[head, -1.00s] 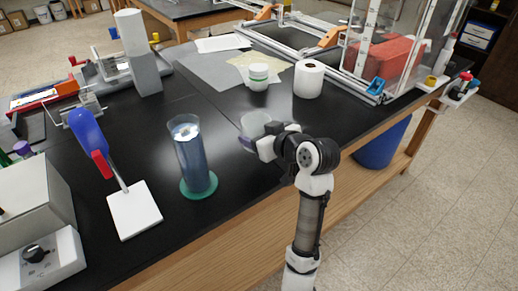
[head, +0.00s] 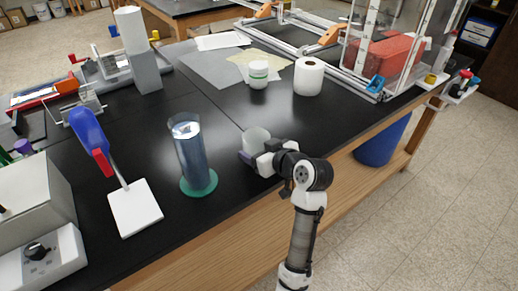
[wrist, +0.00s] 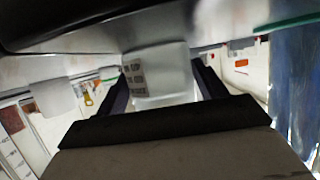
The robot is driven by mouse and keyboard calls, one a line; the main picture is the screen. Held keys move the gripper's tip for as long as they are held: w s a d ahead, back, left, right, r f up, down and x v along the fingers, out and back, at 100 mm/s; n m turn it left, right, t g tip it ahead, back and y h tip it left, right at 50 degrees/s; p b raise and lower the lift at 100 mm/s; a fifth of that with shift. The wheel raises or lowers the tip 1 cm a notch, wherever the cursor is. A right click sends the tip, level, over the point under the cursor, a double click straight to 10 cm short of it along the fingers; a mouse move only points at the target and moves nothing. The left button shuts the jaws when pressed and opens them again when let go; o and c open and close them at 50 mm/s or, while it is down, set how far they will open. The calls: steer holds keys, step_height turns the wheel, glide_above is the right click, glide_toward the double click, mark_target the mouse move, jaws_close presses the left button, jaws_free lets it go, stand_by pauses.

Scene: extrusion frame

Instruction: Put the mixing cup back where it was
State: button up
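The mixing cup (head: 257,140) is a small translucent whitish cup near the front edge of the black bench. It also shows in the wrist view (wrist: 158,72), between two dark fingers, with dark printing on its side. My gripper (head: 254,157) reaches it from the front right and is shut on it. The cup looks upright and low over the bench top; I cannot tell whether its base touches. The fingers hide its lower part in the head view.
A tall blue-grey cylinder (head: 190,158) on a green base stands left of the cup. A white-lidded jar (head: 258,75) and a white paper roll (head: 308,77) stand behind it. A blue-handled tool with a white plate (head: 135,208) lies at left. Bench between is clear.

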steer(key=shift+o, duration=1.1)
steer(key=shift+r, duration=0.2)
steer(key=b+v, duration=0.2)
steer(key=v, duration=1)
steer(key=shift+d+f, duration=0.1)
steer(key=shift+f, duration=0.05)
